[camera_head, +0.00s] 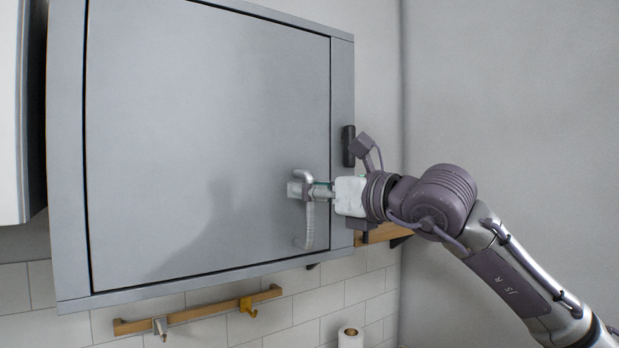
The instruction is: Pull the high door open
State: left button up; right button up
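A grey wall cabinet with a flat high door (190,120) fills the left and middle of the head view. The door sits flush in its frame, closed. A curved metal handle (309,232) stands upright near the door's lower right edge. My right gripper (298,190) reaches in from the right, its fingertips at the upper part of the handle. The fingers overlap the handle, and I cannot tell whether they are closed on it. My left gripper is not in view.
A wooden rail (200,312) with hooks is on the tiled wall below the cabinet. A white roll (350,338) stands at the bottom. A white cabinet (12,120) is at the left edge. A grey wall is at the right, behind my arm.

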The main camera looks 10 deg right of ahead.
jog(key=shift+w+a, duration=0.1)
jog(key=shift+c, duration=0.3)
grip_shut()
